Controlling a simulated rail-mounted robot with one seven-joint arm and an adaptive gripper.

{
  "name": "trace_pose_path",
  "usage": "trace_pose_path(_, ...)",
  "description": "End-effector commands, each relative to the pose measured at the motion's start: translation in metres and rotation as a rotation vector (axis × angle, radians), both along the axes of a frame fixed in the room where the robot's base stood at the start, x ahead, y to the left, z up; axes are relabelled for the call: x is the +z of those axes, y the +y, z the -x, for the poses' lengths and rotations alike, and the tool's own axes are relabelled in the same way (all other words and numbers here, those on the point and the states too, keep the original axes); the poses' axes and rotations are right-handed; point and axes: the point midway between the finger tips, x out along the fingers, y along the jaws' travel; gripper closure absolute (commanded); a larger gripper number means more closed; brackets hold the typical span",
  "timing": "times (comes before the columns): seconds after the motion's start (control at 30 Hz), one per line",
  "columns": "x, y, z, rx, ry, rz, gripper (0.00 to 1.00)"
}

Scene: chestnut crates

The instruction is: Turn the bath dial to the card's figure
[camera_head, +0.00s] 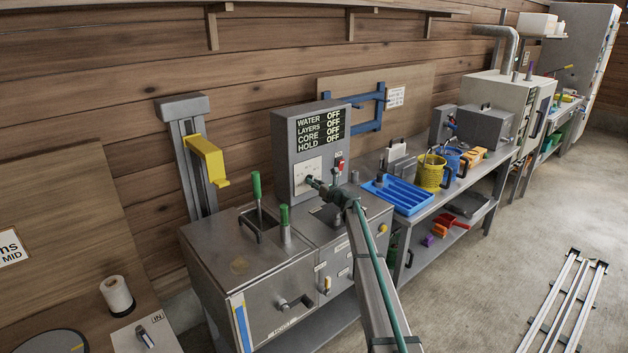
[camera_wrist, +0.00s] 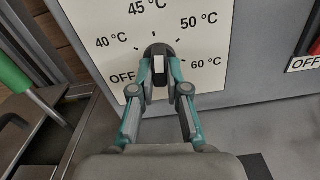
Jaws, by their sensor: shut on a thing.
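The bath dial (camera_wrist: 160,50) is a dark round knob with a pale grip bar, on a white scale plate (camera_wrist: 185,12). The plate reads OFF, 40, 45, 50 and 60 °C. My gripper (camera_wrist: 160,84) is shut on the dial, one teal finger on each side of its bar. The bar stands about upright in the wrist view; its exact setting is unclear. In the head view my gripper (camera_head: 312,183) meets the plate on the grey control box (camera_head: 283,133). Its display (camera_head: 320,127) reads OFF on all rows. A wall card (camera_head: 396,97) is too small to read.
A red switch (camera_head: 340,165) is right of the dial; its OFF label (camera_wrist: 303,63) shows in the wrist view. Green-handled levers (camera_head: 257,187) rise from the steel bath at left. A blue tray (camera_head: 403,193) and yellow container (camera_head: 430,174) stand right.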

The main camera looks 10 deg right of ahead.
Motion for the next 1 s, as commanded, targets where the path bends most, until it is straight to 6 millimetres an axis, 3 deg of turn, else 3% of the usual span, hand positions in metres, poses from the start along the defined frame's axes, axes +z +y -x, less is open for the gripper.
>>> trace_pose_path(0.03,0.0100,0.0028,-0.0050,0.000,0.019,-0.044,1.00)
trace_pose_path(0.6,0.0127,0.0045,-0.0048,0.001,0.292,-0.481,1.00)
trace_pose_path(1.0,0.0115,0.0046,-0.0049,0.001,0.396,-0.649,1.00)
